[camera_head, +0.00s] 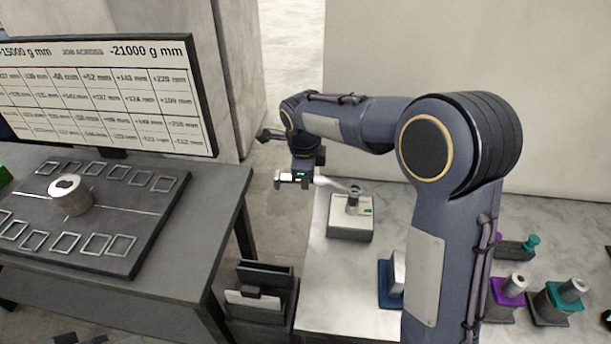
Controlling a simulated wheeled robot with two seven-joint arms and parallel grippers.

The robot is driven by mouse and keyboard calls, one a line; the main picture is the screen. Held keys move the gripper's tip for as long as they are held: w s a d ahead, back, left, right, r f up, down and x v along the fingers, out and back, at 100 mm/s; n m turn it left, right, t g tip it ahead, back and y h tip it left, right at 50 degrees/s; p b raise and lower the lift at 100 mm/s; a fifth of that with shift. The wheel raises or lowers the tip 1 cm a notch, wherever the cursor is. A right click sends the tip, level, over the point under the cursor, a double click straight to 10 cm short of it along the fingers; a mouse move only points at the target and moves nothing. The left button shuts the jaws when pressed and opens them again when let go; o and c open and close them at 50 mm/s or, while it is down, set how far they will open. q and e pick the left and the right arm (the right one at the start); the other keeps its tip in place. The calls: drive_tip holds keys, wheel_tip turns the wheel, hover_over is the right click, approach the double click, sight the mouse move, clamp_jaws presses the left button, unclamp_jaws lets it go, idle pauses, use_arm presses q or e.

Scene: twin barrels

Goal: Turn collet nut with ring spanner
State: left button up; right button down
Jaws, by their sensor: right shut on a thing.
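My right arm reaches over the pale bench, and my right gripper (308,179) is shut on a thin, light metal ring spanner (333,184). The spanner points right from the jaws. Its far end is at the collet nut (354,190), the dark-topped part on a grey post. The post stands upright on a light block-shaped holder (350,231). At this size I cannot tell whether the ring sits around the nut or only beside it.
A dark table (225,190) with a grid-marked board, a metal cylinder (70,195) and a screen (110,95) stands at left. Purple (510,290) and teal (556,301) holders and a blue one (386,284) stand on the bench at right. A dark bin (262,300) stands between.

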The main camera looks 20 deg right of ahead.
drive_tip(key=shift+w+p+v, duration=0.2)
drive_tip(key=shift+p+v, duration=0.55)
drive_tip(key=shift+v, duration=0.35)
drive_tip(key=shift+w+p+v, duration=0.2)
drive_tip(key=shift+p+v, duration=0.55)
drive_tip(key=shift+v, duration=0.3)
drive_tip(key=shift+d+r, duration=0.1)
drive_tip(key=shift+d, duration=0.1)
